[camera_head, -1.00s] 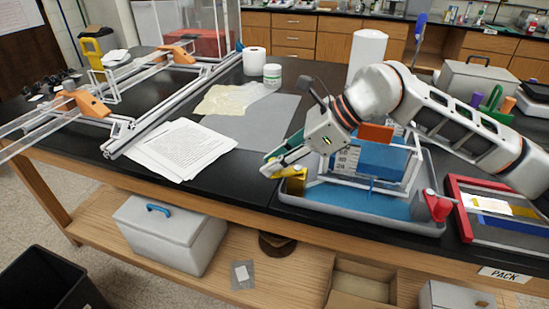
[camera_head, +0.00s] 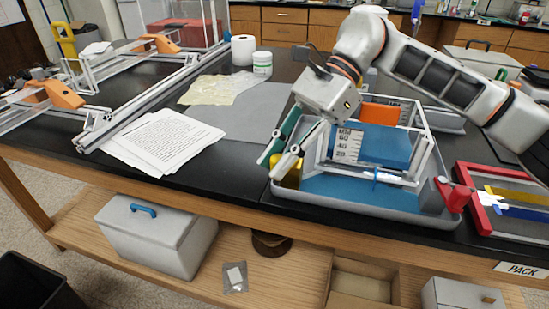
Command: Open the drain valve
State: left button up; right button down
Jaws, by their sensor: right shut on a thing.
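A yellow valve block (camera_head: 290,176) sits at the front left corner of the grey tray (camera_head: 350,209), by the front edge of the black bench. I take it to be the drain valve. My right gripper (camera_head: 271,168) comes down from above right, with one green-sided finger and one pale finger. Its fingertips are at the left side of the yellow block, shut on its handle. The handle is mostly hidden by the fingers, so its exact angle cannot be told. My left gripper is out of view.
Blue liquid or gel and a clear frame with a scale label (camera_head: 348,143) fill the tray. A red clamp (camera_head: 456,194) is at its right corner. Papers (camera_head: 165,143) and an aluminium extrusion frame (camera_head: 150,92) lie left. A grey box (camera_head: 157,234) is on the lower shelf.

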jog(key=shift+d, duration=0.1)
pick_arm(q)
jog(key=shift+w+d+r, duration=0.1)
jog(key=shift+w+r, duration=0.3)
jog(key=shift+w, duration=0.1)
pick_arm(e)
jog(key=c, duration=1.8)
grip_release()
jog(key=shift+c, duration=0.2)
jog(key=shift+w+d+r, duration=0.1)
jog(key=shift+d+r, duration=0.1)
jog(key=shift+r, duration=0.05)
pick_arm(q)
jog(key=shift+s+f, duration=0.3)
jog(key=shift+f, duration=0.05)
pick_arm(e)
jog(key=v, duration=1.1)
jog(key=shift+w+r, duration=0.15)
jog(key=shift+r, duration=0.05)
